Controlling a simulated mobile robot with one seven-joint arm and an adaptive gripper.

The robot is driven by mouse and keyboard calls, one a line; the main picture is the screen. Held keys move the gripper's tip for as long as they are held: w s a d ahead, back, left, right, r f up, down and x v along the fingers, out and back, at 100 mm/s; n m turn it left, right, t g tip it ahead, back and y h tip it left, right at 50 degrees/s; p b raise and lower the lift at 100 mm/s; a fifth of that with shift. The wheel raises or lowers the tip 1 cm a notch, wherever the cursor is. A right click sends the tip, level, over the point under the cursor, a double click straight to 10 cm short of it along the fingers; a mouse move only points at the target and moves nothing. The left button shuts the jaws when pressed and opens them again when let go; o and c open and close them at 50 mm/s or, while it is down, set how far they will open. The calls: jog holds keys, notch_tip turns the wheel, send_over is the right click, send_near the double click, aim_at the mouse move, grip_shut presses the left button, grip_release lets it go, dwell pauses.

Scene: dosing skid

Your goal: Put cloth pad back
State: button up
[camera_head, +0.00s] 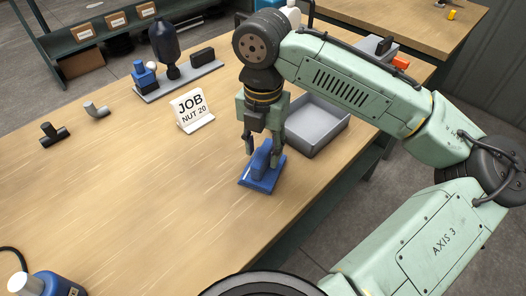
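A blue flat pad with a raised blue block on top (263,178) lies on the wooden bench in front of the grey tray; it is the likeliest cloth pad, though its material cannot be made out. My gripper (263,153) points down right over it, its two dark fingers apart, one at each side of the raised block. The left finger looks clear of the block; whether the right finger touches it cannot be told. The fingers partly hide the block.
An empty grey tray (318,128) stands just behind the pad. A white JOB NUT 20 sign (191,108) stands to the left. Farther back is a grey board (180,82) with a dark bottle and small parts. Pipe fittings (54,134) lie at left. The bench's front middle is clear.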

aim_at(263, 152)
notch_tip(263, 152, up, 10)
jog(key=shift+r, duration=0.2)
dwell(0.3)
